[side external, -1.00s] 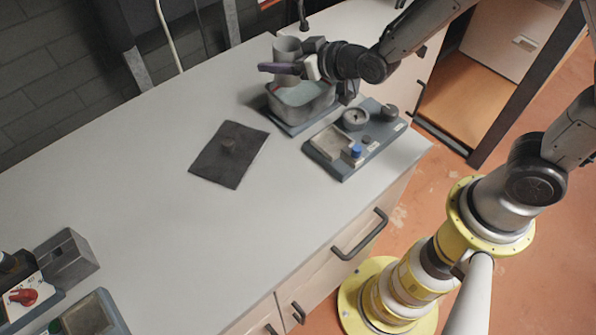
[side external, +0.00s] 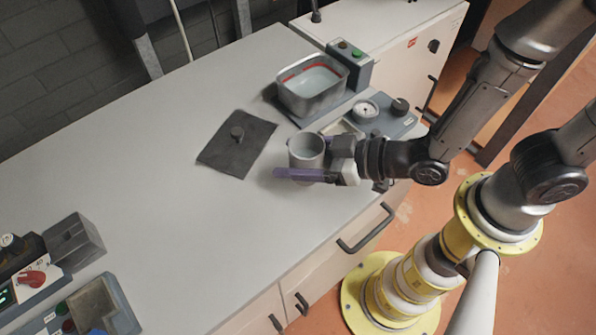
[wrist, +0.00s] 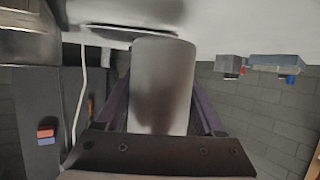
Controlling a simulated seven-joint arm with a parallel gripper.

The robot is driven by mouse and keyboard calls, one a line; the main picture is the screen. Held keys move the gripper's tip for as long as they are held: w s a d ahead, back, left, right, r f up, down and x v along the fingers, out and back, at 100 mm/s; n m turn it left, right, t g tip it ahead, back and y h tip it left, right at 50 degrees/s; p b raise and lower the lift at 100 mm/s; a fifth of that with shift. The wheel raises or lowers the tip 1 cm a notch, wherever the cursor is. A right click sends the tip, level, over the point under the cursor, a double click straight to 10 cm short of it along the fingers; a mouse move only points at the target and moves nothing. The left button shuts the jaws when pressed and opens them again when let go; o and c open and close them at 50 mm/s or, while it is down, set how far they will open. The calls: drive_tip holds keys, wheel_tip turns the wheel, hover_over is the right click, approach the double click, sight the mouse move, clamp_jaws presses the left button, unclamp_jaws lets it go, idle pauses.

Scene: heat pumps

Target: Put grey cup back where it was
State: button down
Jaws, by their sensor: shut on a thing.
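The grey cup (side external: 306,146) is upright between the purple fingers of my gripper (side external: 300,170), near the front part of the worktop. It stands just right of the dark mat (side external: 222,158) and in front of the dial unit. In the wrist view the cup (wrist: 162,90) fills the middle, with a purple finger on each side of my gripper (wrist: 162,112). My gripper is shut on the cup. Whether the cup's base touches the worktop is hard to tell. My gripper hides part of the cup's lower side and part of the dial unit.
A metal water bath (side external: 313,86) with a red line inside stands behind, beside a control box (side external: 350,64). The dial unit (side external: 396,124) is on the right. Control units (side external: 75,242) stand at far left. The worktop (side external: 190,220) between is clear.

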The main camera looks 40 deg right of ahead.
drive_tip(key=shift+f, duration=2.15)
drive_tip(key=shift+f, duration=0.15)
unclamp_jaws()
drive_tip(key=v, duration=0.7)
drive_tip(key=shift+s+d+r, duration=0.1)
drive_tip(key=shift+s+r, duration=0.1)
drive_tip(key=shift+r, duration=0.05)
